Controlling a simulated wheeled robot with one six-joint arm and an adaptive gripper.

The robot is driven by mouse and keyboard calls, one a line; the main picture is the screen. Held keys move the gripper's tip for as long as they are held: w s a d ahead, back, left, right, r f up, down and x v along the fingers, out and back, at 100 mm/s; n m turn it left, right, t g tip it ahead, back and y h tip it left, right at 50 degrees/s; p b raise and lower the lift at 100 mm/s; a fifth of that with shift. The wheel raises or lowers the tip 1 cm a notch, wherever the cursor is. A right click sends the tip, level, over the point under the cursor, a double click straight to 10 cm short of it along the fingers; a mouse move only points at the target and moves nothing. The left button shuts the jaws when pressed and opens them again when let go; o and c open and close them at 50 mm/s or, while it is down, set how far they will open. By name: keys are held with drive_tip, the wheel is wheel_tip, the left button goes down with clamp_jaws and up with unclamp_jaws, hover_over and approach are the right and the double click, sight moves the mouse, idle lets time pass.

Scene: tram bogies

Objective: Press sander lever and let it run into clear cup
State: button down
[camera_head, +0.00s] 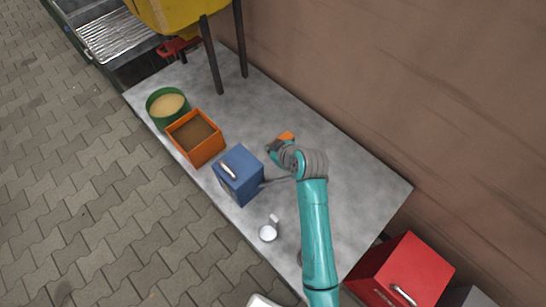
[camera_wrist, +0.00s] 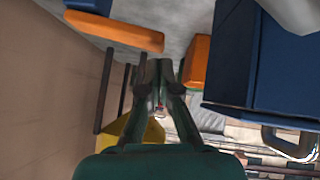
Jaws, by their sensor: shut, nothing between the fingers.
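A yellow hopper (camera_head: 180,12) stands on dark legs at the far end of the grey table. A red part (camera_head: 178,47), which looks like the sander lever, sits beneath it. A small whitish cup (camera_head: 268,232) with a handle stands near the table's front edge, beside my arm. My gripper (camera_wrist: 157,66) is shut and empty over the middle of the table, away from both lever and cup. My wrist mostly hides it in the head view. The hopper (camera_wrist: 130,126) shows low in the wrist view, partly behind my fingers; the lever is unclear there.
A green round bin with sand (camera_head: 167,105), an orange square bin (camera_head: 195,138) and a blue box (camera_head: 238,173) line the front edge. A small orange object (camera_head: 286,137) lies beside my wrist. A red box (camera_head: 400,270) stands off the table's near end. A brown wall borders the back.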

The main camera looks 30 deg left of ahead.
drive_tip(key=v, duration=0.9)
drive_tip(key=shift+s+d+f, duration=0.1)
drive_tip(key=shift+s, duration=0.1)
idle(0.5)
